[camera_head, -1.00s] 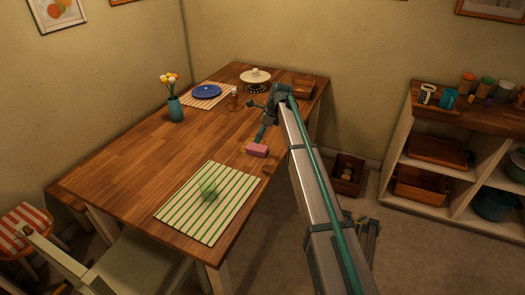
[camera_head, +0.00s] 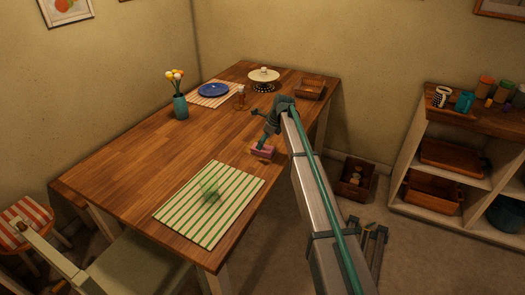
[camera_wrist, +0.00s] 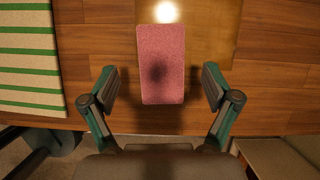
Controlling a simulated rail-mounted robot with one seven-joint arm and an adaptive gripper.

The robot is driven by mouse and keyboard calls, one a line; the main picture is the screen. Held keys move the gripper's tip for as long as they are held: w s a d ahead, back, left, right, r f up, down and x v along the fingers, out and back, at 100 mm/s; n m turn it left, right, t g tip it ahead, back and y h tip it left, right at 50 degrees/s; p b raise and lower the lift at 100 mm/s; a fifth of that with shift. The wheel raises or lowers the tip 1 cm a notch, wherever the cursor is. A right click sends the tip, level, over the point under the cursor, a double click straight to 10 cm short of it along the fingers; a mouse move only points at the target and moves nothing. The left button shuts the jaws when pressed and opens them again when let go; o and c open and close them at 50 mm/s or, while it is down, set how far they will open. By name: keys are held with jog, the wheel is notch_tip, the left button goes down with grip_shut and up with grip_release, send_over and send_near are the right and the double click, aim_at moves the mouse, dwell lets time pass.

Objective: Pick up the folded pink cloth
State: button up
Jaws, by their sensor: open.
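The folded pink cloth (camera_wrist: 162,62) lies on the wooden table near its edge, a flat oblong with a shadow on its middle in the wrist view. In the head view the cloth (camera_head: 264,153) is partly hidden by my gripper. My gripper (camera_wrist: 158,80) is open, with one finger on each side of the cloth and a gap on both sides. In the head view my gripper (camera_head: 265,143) is at the cloth; whether it touches it I cannot tell. Nothing is held.
A green-striped placemat (camera_head: 208,205) with a green glass (camera_head: 211,192) lies nearby. Further back are a teal vase (camera_head: 180,106), a blue plate (camera_head: 213,90), a jar (camera_head: 239,98), a cake stand (camera_head: 263,80) and a wooden tray (camera_head: 309,88). The table's middle is clear.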

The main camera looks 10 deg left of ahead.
aim_at(262, 150)
jog(key=p+x, duration=0.1)
jog(key=x, duration=0.3)
jog(key=shift+f, duration=0.25)
jog(key=shift+d, duration=0.1)
jog(key=c, duration=1.2)
jog(key=shift+c, duration=0.2)
jog(key=shift+r, duration=0.2)
